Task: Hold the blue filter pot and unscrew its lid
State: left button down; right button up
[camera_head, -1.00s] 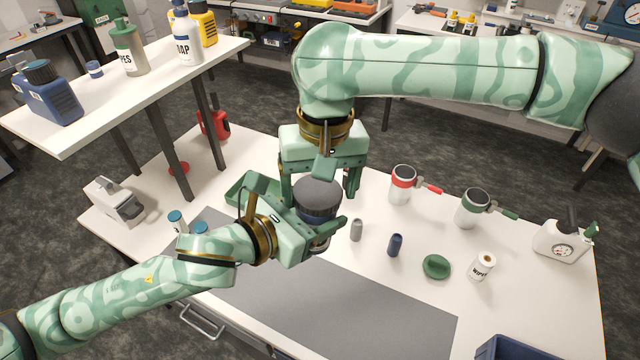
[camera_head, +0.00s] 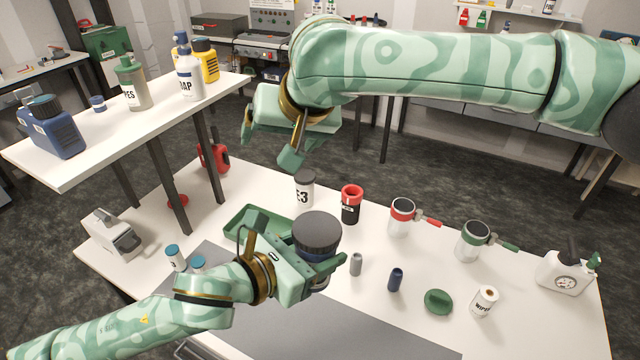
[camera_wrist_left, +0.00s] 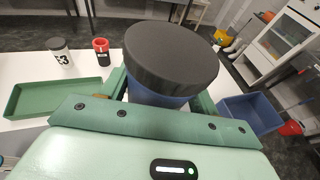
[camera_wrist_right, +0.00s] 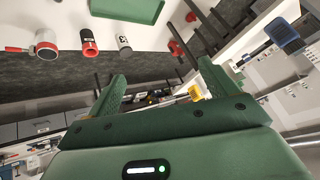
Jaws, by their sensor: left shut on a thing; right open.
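The blue filter pot (camera_head: 318,255) stands over the near bench with its wide black lid (camera_head: 317,230) on top. In the left wrist view the lid (camera_wrist_left: 170,52) sits on the blue body (camera_wrist_left: 157,98). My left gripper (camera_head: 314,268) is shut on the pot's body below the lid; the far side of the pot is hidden. Whether the pot touches the bench I cannot tell. My right gripper (camera_head: 268,142) is open and empty, raised above and to the left of the pot. In the right wrist view its fingers (camera_wrist_right: 163,85) are apart with nothing between them.
A green tray (camera_head: 250,212) lies left of the pot. Behind stand a white E3 jar (camera_head: 304,190) and a black-and-red cup (camera_head: 351,206). Red (camera_head: 401,218) and green (camera_head: 473,242) handled cups stand to the right. A raised shelf (camera_head: 115,122) is at left.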

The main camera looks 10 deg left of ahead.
jog(key=w+a+r+n+t+y, duration=0.25)
jog(key=a+r+y, duration=0.2)
jog(key=r, duration=0.25)
jog(key=s+a+r+n+g+y, duration=0.3)
jog(key=s+a+r+n+y, duration=0.25)
jog(key=r+n+y, duration=0.2)
jog(key=s+n+g, duration=0.6)
jog(key=s+n, duration=0.1)
jog(key=n+h, duration=0.7)
jog(key=h, duration=0.9)
send_over(317, 228)
notch_tip(317, 228, down, 16)
jog(key=shift+s+a+r, duration=0.1)
jog(key=shift+s+r, duration=0.05)
jog(key=shift+w+d+t+h, duration=0.2)
jog(key=shift+d+t+h, duration=0.05)
jog(key=shift+h, duration=0.05)
notch_tip(317, 228, down, 8)
jog(key=shift+a, duration=0.15)
